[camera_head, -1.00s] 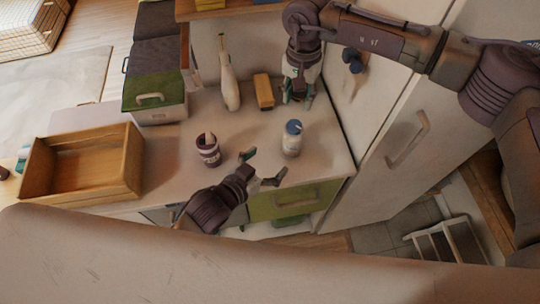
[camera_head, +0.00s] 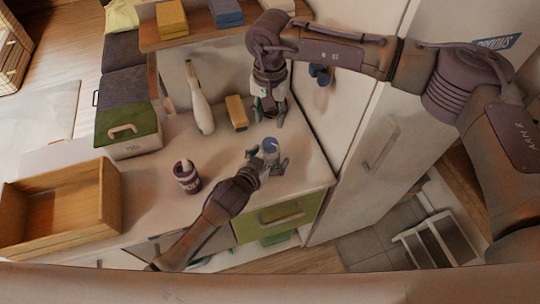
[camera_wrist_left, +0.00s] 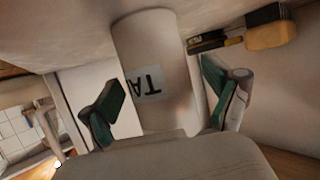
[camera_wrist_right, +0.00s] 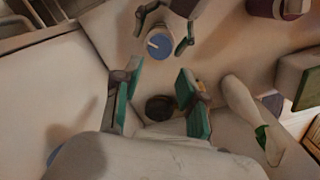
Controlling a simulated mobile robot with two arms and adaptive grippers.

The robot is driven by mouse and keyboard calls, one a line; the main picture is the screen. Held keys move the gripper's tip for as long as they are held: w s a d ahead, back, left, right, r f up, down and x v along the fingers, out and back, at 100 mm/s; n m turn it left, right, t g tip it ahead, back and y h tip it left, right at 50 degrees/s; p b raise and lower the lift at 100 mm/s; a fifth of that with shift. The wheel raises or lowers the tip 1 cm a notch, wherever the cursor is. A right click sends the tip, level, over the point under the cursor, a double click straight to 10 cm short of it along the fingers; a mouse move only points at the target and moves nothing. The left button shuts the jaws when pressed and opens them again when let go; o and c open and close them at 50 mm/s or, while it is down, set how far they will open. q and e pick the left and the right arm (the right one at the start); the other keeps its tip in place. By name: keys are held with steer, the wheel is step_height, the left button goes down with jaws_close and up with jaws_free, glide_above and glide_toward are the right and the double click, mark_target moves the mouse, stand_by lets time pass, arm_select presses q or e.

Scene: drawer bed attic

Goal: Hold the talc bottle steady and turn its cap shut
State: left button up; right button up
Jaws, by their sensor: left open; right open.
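The white talc bottle (camera_head: 272,159) stands upright on the counter, with its blue cap (camera_head: 270,145) on top. My left gripper (camera_head: 266,164) is open around the bottle. In the left wrist view the bottle (camera_wrist_left: 155,65), with part of its label showing upside down, stands between the spread fingers, with gaps visible. My right gripper (camera_head: 268,118) is open and empty, behind the bottle in the head view. In the right wrist view the cap (camera_wrist_right: 160,45), with a white mark on top, lies beyond the open fingers (camera_wrist_right: 158,82).
A purple cup (camera_head: 187,177) stands left of the bottle. A white slender bottle (camera_head: 199,100) and a yellow-tan block (camera_head: 236,113) stand behind. An open wooden box (camera_head: 60,204) is at the left. The wall (camera_head: 330,120) rises close at the right.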

mark_target(270, 142)
arm_select(q)
steer(key=c, duration=1.3)
steer(key=shift+c, duration=0.3)
arm_select(e)
steer(key=o, duration=0.5)
steer(key=m, duration=0.5)
steer(key=shift+s+a+r, duration=0.1)
steer(key=shift+r, duration=0.2)
step_height(270, 142, down, 10)
steer(key=m, duration=1.5)
steer(key=shift+f, duration=0.2)
